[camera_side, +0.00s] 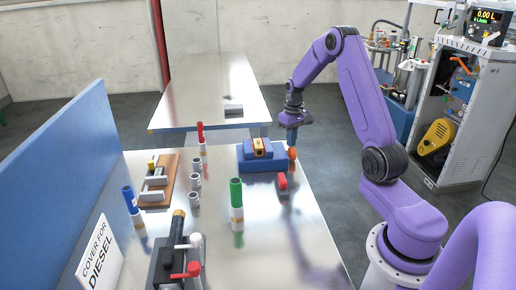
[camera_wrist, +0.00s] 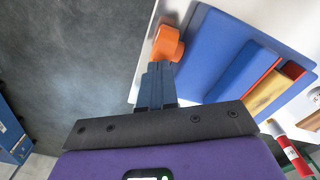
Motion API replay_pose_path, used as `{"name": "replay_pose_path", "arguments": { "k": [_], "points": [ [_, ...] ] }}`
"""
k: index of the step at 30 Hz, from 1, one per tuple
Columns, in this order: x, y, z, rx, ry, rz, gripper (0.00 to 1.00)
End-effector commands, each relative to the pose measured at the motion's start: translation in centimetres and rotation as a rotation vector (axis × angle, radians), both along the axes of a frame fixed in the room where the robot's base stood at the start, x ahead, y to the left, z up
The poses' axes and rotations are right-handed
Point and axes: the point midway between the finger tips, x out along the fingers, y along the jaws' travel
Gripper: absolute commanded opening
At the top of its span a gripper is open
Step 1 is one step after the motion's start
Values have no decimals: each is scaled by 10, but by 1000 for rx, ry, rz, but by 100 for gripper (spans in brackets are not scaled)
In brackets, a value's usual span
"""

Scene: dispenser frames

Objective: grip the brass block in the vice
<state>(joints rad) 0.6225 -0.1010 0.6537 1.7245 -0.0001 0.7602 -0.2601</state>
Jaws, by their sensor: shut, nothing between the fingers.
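The blue vice (camera_side: 262,162) stands near the far right edge of the metal table; it also shows in the wrist view (camera_wrist: 222,48). The brass block (camera_side: 259,147) sits upright between the vice's jaws and shows in the wrist view (camera_wrist: 268,93) beside reddish jaw faces. I cannot tell whether both jaws touch it. The orange handle (camera_wrist: 168,43) is at the vice's end; it also shows in the side view (camera_side: 292,153). My gripper (camera_wrist: 159,68) is shut and empty, its fingertips right by the orange handle. I cannot tell whether they touch it.
A red-topped block (camera_side: 282,183) sits just in front of the vice. A green-topped cylinder (camera_side: 236,195), several grey cups (camera_side: 195,180) and a wooden fixture (camera_side: 157,180) stand to the left. A blue panel (camera_side: 60,165) borders the left side. A dark valve assembly (camera_side: 178,258) is at the front.

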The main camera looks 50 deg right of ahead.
Motion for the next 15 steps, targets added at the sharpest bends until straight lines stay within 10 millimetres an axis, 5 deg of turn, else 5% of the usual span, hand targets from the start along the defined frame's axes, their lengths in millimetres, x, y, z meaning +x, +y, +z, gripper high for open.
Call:
{"name": "replay_pose_path", "arguments": {
  "k": [15],
  "points": [
    [-1, 1, 13, 3, 4, 0, 0]
  ]
}}
